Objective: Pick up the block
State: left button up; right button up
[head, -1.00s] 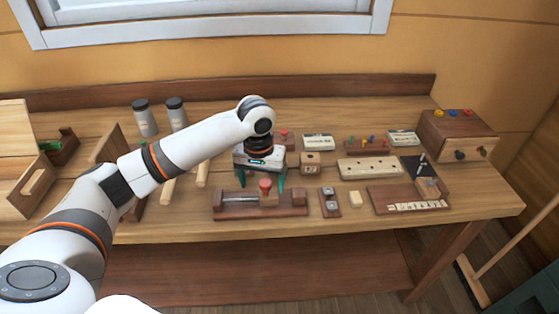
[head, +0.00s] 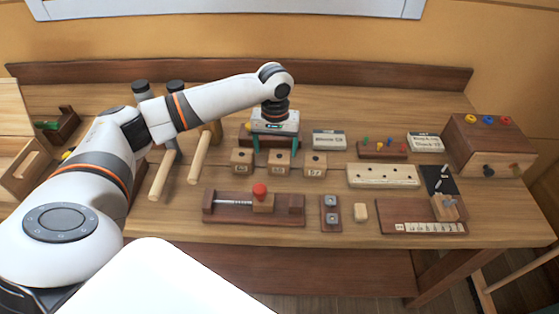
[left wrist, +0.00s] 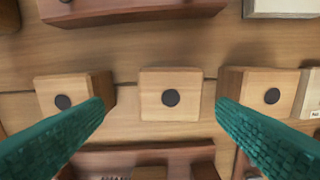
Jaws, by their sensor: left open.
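Three small wooden blocks stand in a row on the workbench: a left block (head: 242,162), a middle block (head: 279,163) and a right block (head: 315,165), each with a marked front face. In the left wrist view the left block (left wrist: 62,90), middle block (left wrist: 170,95) and right block (left wrist: 258,90) show a dark round spot on top. My left gripper (head: 275,147) is open with teal fingers, over the row. In the left wrist view its fingers (left wrist: 160,118) spread either side of the middle block, with nothing gripped. My right gripper is not in view.
A vise with a red knob (head: 260,190) lies in front of the blocks. Wooden-handled tools (head: 199,158) lie to the left. A pale holed board (head: 384,176), a label card (head: 329,140) and a drawer box (head: 487,147) are to the right. A small pale piece (head: 360,212) lies near the front.

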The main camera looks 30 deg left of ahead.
aim_at(279, 160)
pick_arm(q)
jog(key=f, duration=0.3)
jog(key=f+p, duration=0.1)
jog(key=f, duration=0.1)
jog(key=shift+w+d, duration=0.35)
jog(key=shift+w, duration=0.05)
jog(key=shift+f, duration=0.45)
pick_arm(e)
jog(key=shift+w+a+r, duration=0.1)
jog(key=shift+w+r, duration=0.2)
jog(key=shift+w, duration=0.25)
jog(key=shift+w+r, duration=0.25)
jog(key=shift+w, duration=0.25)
pick_arm(q)
jog(key=shift+c, duration=0.2)
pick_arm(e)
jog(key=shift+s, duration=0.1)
pick_arm(q)
jog(key=shift+r, duration=0.1)
jog(key=c, duration=1.1)
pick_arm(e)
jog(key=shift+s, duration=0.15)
